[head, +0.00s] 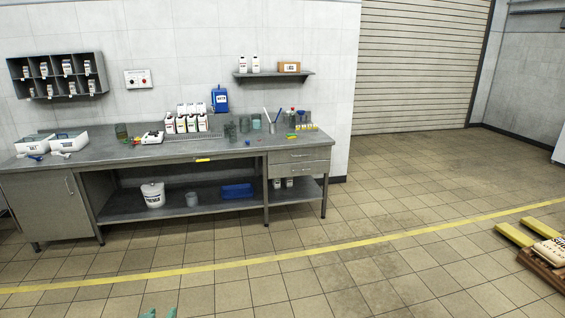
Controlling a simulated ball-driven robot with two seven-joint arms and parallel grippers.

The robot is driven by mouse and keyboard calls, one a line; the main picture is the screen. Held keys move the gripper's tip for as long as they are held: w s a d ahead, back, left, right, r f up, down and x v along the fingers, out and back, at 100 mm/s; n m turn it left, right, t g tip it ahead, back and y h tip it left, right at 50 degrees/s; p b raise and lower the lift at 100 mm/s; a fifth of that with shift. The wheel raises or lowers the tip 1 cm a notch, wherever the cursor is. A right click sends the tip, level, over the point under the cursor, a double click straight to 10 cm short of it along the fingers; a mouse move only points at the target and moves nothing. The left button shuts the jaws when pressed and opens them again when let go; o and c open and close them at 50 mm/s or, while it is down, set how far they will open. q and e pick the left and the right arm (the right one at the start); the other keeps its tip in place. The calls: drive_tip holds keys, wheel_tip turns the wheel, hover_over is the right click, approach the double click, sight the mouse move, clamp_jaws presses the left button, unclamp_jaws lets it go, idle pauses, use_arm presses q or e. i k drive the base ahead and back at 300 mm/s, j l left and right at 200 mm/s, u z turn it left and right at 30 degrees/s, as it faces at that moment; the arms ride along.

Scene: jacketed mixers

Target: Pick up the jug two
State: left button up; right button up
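Several greenish see-through vessels that look like jugs stand on the grey workbench (100,153). One vessel (121,131) is at the left part of the bench top. Others, a dark one (230,131), one beside it (244,125) and a paler one (256,122), stand right of the middle. I cannot read a label that tells which is jug two. My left gripper (158,313) shows only as two teal fingertips at the bottom edge. They are apart with nothing visible between them, far from the bench. My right gripper is not in view.
White bottles (186,124), a blue canister (220,99) and a small scale (152,137) crowd the bench. A white bucket (153,194) and a blue crate (237,191) sit on the lower shelf. A loaded pallet (545,262) stands at right. The tiled floor before the bench is clear.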

sight(256, 118)
drive_tip(key=i, duration=6.55)
